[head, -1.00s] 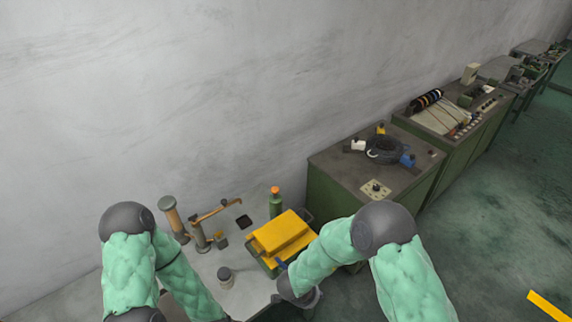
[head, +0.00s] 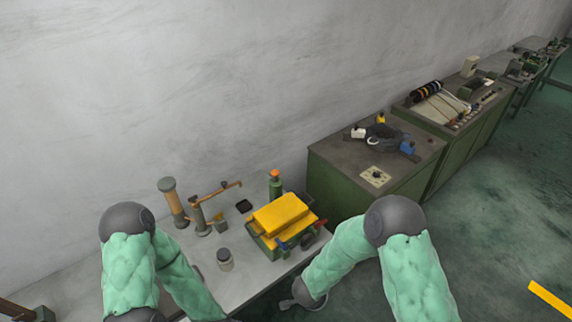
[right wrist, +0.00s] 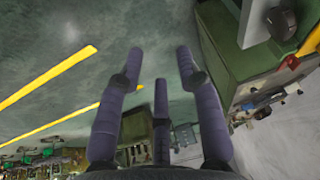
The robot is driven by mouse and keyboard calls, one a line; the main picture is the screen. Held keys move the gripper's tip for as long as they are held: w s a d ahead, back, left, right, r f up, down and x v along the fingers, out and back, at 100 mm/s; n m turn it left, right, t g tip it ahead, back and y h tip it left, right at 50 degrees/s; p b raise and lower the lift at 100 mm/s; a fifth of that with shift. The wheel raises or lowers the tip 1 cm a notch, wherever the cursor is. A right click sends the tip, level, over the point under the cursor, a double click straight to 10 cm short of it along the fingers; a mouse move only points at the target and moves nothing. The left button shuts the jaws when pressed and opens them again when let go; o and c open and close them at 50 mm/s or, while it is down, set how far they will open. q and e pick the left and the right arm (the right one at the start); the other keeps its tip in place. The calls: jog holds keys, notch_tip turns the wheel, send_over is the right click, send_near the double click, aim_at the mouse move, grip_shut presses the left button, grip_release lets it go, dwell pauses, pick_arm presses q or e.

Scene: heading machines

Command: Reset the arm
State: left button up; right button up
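My right gripper (right wrist: 160,72) shows in the right wrist view with its purple fingers spread apart and nothing between them. It is over open green floor, with the bench side at the right of that view. My left arm (head: 130,265) is bent at the lower left and runs down to the bottom edge. The left gripper lies outside the frame.
The bench (head: 240,280) carries a green box with a yellow top (head: 283,215), a green bottle (head: 275,184), a small jar (head: 225,260) and orange-topped posts (head: 173,203). Green cabinets (head: 335,190) line the wall.

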jog(key=s+f+n+g+y+b, duration=0.1)
jog(key=s+f+n+y+b, duration=0.2)
jog(key=f+b, duration=0.9)
jog(key=s+f+n+g+y+b, duration=0.2)
jog(key=s+f+b, duration=0.7)
jog(key=f, duration=0.9)
jog(key=n+y+b, duration=0.1)
jog(key=b, duration=0.1)
jog(key=shift+s+a+y+b, duration=0.2)
jog(key=shift+s+y+b, duration=0.1)
jog(key=shift+s+b, duration=0.1)
